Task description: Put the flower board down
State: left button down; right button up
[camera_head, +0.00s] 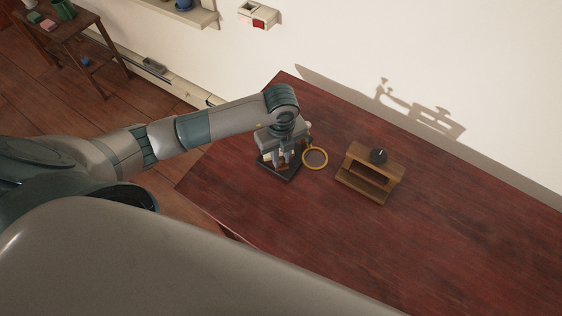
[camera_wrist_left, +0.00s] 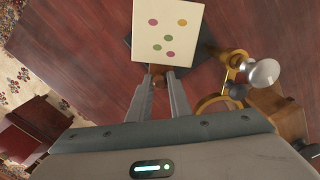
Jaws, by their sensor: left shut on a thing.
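The flower board (camera_wrist_left: 167,30) is a cream panel with pink, orange and green dots, at the top of the left wrist view. My left gripper (camera_wrist_left: 161,77) is shut at its near edge, around a small brown part. In the head view my left gripper (camera_head: 281,162) is over a dark flat base (camera_head: 290,174) on the table, and hides most of the board. The dark base (camera_wrist_left: 203,45) also shows behind the board in the wrist view. I cannot tell whether the board touches it. My right gripper is not in view.
A gold ring (camera_head: 315,157) on a stand is close beside my left gripper. A small wooden rack (camera_head: 366,187) with a black knob (camera_head: 379,156) stands to its right. The red-brown table (camera_head: 400,255) is clear in front and to the right. A white wall (camera_head: 450,70) is behind.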

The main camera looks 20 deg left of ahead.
pick_arm(q)
jog(key=shift+f+b, duration=0.75)
jog(key=shift+f, duration=0.6)
jog(key=shift+f, duration=0.1)
jog(key=c, duration=1.6)
grip_release()
jog(key=shift+c, duration=0.2)
notch_tip(320, 180, up, 12)
jog(key=p, duration=0.9)
